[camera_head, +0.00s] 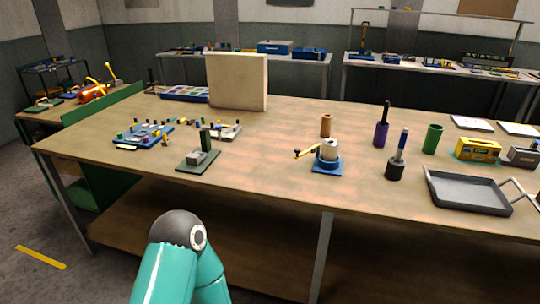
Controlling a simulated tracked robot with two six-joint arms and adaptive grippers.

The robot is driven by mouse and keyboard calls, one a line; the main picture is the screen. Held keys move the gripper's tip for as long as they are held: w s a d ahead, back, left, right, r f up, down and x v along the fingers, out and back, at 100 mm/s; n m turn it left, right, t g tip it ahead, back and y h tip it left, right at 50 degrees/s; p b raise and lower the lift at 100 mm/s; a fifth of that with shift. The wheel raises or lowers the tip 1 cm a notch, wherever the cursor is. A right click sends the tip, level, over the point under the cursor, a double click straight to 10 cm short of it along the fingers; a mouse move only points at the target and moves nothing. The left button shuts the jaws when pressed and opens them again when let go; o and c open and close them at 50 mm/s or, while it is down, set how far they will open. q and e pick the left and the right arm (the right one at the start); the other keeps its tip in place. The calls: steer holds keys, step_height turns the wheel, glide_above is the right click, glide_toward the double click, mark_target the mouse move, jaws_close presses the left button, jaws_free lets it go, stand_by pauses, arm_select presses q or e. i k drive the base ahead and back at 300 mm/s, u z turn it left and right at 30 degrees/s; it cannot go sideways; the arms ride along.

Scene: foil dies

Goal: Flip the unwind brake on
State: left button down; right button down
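Only a teal arm link of mine with a dark joint shows at the bottom, in front of the table. Neither gripper is in view.
A dark green stand (200,155) with an upright post is to the left, near a blue tray (143,137) of small parts. A beige board (237,82) stands behind. A copper cylinder (326,125) is behind the roll. A grey tray (468,192) and upright tools are right.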

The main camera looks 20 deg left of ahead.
mark_target(297, 150)
steer(key=k, duration=0.5)
steer(key=u, duration=0.75)
steer(key=i, duration=0.95)
steer(key=u, duration=0.15)
